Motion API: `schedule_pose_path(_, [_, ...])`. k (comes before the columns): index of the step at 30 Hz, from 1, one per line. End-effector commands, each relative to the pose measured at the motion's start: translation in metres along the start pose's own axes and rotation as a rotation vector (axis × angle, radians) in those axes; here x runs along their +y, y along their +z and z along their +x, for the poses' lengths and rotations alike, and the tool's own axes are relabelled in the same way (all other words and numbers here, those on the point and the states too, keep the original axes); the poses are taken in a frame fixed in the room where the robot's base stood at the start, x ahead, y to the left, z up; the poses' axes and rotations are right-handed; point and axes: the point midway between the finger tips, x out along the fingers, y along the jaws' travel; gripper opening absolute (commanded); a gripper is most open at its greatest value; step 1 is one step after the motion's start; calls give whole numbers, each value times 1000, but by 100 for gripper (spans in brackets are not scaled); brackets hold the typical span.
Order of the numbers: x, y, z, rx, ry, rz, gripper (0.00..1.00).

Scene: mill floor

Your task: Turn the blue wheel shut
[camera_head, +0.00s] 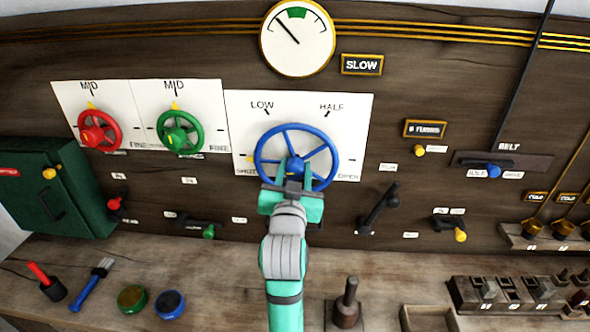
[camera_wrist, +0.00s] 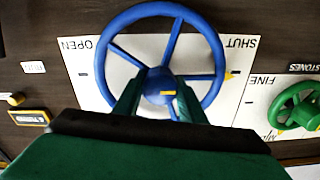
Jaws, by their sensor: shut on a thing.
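The blue wheel (camera_head: 297,126) is mounted on a white plate (camera_head: 353,112) on the plank wall, marked LOW, HALF, OPEN and SHUT. Its yellow pointer (camera_head: 251,160) shows at the left rim, beside the SHUT mark. In the wrist view the picture is turned over, and the blue wheel's hub (camera_wrist: 160,84) and spokes show with the yellow pointer (camera_wrist: 234,74) near SHUT. My gripper (camera_head: 295,170) is at the wheel's middle, its fingers on either side of the hub, shut on the wheel. The wheel's lower part is hidden behind my gripper.
Red (camera_head: 99,130) and green (camera_head: 180,131) wheels sit to the left. A dark lever (camera_head: 377,208) stands close at the right, below the plate. A gauge (camera_head: 297,38) hangs above, near a SLOW sign (camera_head: 362,65). The bench below holds a brush, tins and a dark knobbed block.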

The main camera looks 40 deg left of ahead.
Motion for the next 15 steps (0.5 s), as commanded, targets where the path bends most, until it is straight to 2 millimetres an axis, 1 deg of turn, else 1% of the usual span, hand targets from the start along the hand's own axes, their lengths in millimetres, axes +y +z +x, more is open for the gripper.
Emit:
schedule_pose_path(14, [-1, 0, 1, -1, -2, -16, 15])
schedule_pose_path(15, [-1, 0, 1, -1, -2, -16, 39])
